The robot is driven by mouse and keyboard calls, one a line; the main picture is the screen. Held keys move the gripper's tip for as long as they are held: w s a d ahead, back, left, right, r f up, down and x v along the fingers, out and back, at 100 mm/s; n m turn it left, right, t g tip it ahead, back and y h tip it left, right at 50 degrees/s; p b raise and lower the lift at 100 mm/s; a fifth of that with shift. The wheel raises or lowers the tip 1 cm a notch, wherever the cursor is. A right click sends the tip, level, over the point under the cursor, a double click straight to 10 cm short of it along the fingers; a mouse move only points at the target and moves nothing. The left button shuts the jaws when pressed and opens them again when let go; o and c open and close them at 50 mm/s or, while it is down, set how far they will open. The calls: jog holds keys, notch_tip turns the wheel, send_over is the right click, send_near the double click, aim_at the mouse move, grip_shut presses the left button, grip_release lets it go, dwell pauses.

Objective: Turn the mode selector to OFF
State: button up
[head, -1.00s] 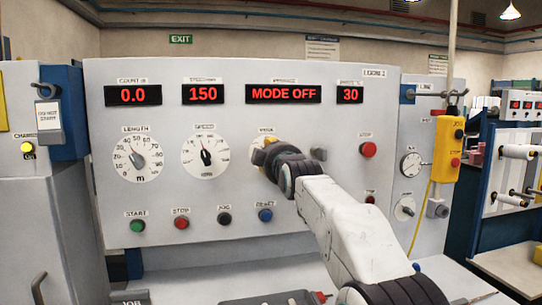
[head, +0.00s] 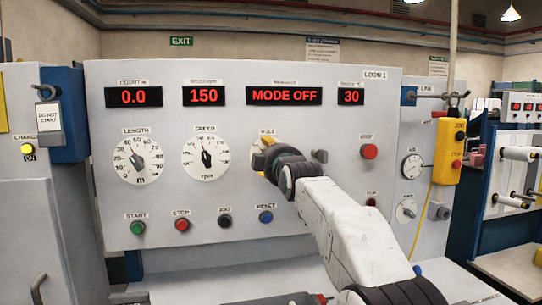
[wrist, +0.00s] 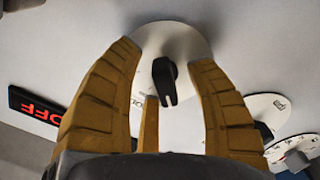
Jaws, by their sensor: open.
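The mode selector is a black knob (wrist: 165,82) on a round white dial plate (wrist: 182,42), seen in the wrist view. My gripper (wrist: 166,65) is open, with its yellow fingers on either side of the knob and a gap visible on both sides. In the head view my gripper (head: 268,152) is at the selector's place on the panel and hides the knob and most of its dial. The display (head: 284,95) above reads MODE OFF.
The LENGTH dial (head: 138,161) and SPEED dial (head: 206,158) are to the left on the panel (head: 340,120). A red stop button (head: 368,151) is to the right. START (head: 138,227), STOP (head: 182,225), JOG (head: 225,221) and RESET (head: 266,216) buttons line the lower panel.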

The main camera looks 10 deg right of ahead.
jog(key=shift+s, duration=0.1)
jog(key=s, duration=1.1)
jog(key=shift+s, duration=0.4)
jog(key=s+f+m+g+p, duration=0.4)
jog(key=s+f+g, duration=0.3)
jog(key=s+f, duration=0.4)
jog(key=s+f+m+g+p, duration=0.5)
jog(key=s+f, duration=0.7)
jog(key=s, duration=0.8)
jog(key=shift+s+f+m+g+p, duration=0.15)
jog(key=shift+f+m+g+p, duration=0.15)
jog(key=shift+g+p, duration=0.65)
jog(key=shift+a, duration=0.1)
